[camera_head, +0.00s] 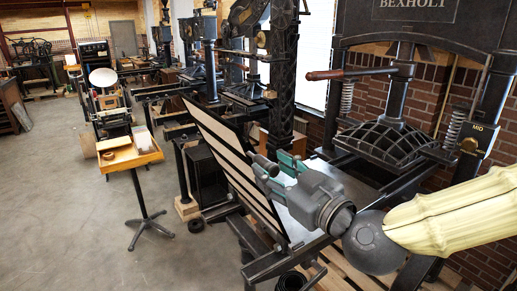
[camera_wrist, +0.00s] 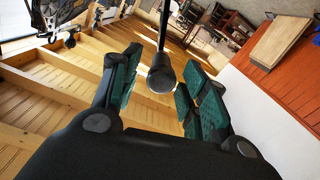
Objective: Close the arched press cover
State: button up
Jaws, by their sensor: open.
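A tilted slatted panel (camera_head: 232,152), dark-framed with pale strips, stands raised at the left side of the nearest press bed (camera_head: 300,205). It appears to be the press cover; I cannot tell its hinge or whether it is arched. My gripper (camera_head: 277,164) is over the bed, just right of the panel, its green-padded fingers spread. In the wrist view, a dark rod with a rounded end (camera_wrist: 162,78) shows between the open fingers. I cannot tell whether it touches them. A black domed, ribbed platen (camera_head: 390,143) hangs over the bed's right part.
A red-handled lever (camera_head: 345,73) juts left above the bed. Black press columns (camera_head: 283,75) stand behind the panel. A small stand with a wooden tray (camera_head: 130,153) is at left on open concrete floor (camera_head: 60,210). A brick wall (camera_head: 440,90) closes the right.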

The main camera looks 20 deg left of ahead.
aim_at(259, 159)
jog(key=shift+p+x, duration=1.3)
jog(key=shift+x, duration=1.7)
jog(key=shift+c, duration=0.2)
grip_shut()
